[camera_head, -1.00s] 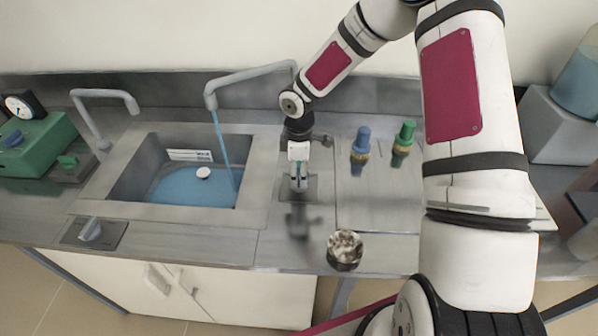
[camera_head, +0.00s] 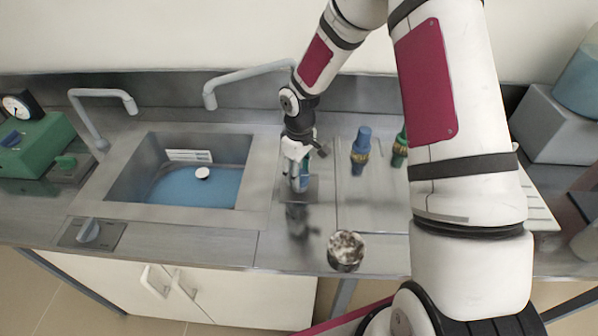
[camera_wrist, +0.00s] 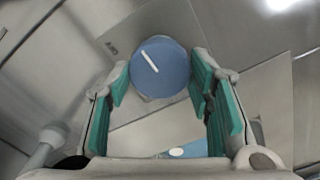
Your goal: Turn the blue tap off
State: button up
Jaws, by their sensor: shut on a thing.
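The blue tap knob (camera_wrist: 160,68) is round with a white line on its top, on a metal plate. It sits between the teal finger pads in the wrist view. My gripper (camera_head: 299,183) is shut on this knob; in the head view the fingers mostly hide it. The white line runs at a slant in the wrist view. The grey spout (camera_head: 250,74) reaches over the sink (camera_head: 125,191), and no water stream falls from it. Blue water (camera_head: 195,190) lies in the sink.
A blue-topped brass fitting (camera_head: 361,146) and a green-topped one (camera_head: 400,148) stand right of my gripper. A round pot (camera_head: 345,250) with speckled contents is at the front edge. A second knob (camera_head: 89,231) is at front left, and a green device (camera_head: 35,143) beyond it.

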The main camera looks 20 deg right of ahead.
jog(key=shift+m, duration=0.4)
jog(key=o, duration=1.1)
jog(key=shift+o, duration=0.2)
notch_tip(320, 180, up, 12)
jog(key=s+r+m+t+h, duration=0.1)
jog(key=s+r+m, duration=0.1)
jog(key=s+r, duration=0.55)
jog(key=s+r+m+t, duration=0.15)
jog(key=s+r, duration=0.35)
jog(key=r, duration=0.5)
jog(key=s+r+m+t+y, duration=0.1)
jog(key=s+r+m+t, duration=0.2)
jog(key=s, duration=1.1)
jog(key=shift+r, duration=0.8)
